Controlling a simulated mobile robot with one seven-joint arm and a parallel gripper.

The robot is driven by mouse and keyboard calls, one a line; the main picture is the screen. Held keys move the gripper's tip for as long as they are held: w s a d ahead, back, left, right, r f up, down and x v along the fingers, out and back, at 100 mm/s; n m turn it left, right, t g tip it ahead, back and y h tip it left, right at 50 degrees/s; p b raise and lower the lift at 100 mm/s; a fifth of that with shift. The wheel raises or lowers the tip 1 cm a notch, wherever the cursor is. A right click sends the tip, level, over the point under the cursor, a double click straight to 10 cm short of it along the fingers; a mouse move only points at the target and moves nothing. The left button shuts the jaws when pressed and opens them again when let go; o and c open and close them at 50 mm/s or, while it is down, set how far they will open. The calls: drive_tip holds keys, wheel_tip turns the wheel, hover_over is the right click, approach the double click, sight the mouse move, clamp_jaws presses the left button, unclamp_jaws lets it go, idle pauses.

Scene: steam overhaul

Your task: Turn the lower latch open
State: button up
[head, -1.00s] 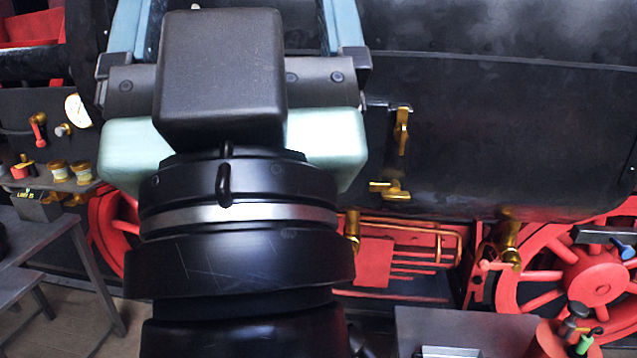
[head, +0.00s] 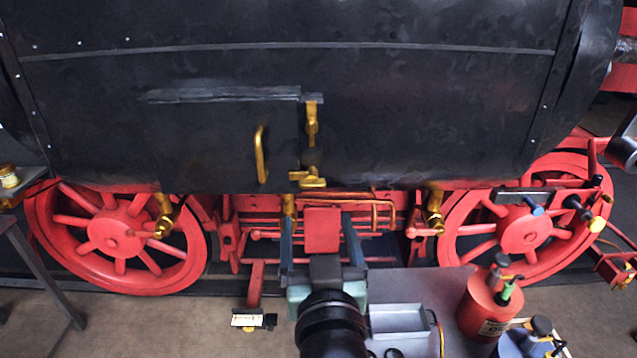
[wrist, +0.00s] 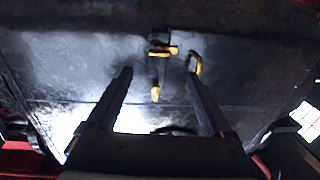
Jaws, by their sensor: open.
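The lower latch (head: 308,178) is a brass lever lying roughly horizontal at the bottom edge of the dark door (head: 220,135). The upper latch (head: 311,122) is brass and hangs upright above it. My gripper (head: 317,214) is open and empty, its two blue-grey fingers pointing up toward the boiler, below the lower latch and apart from it in the picture. The wrist view looks turned over: the lower latch (wrist: 161,48) shows above the upper latch (wrist: 155,92), between and beyond my fingertips (wrist: 160,73).
A brass door handle (head: 261,154) stands left of the latches. Red wheels (head: 120,232) and brass valves (head: 434,212) flank the undercarriage. A grey table (head: 440,290) at lower right bears a metal tray (head: 398,320) and a red canister (head: 488,305).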

sight(313, 186)
drive_tip(key=w+p, duration=0.1)
drive_tip(key=w, duration=0.5)
drive_tip(key=w+p, duration=0.1)
drive_tip(key=w, duration=0.2)
drive_tip(key=shift+w+a+p, duration=0.15)
drive_tip(key=shift+a+p, duration=0.15)
drive_tip(key=shift+p, duration=0.05)
clamp_jaws()
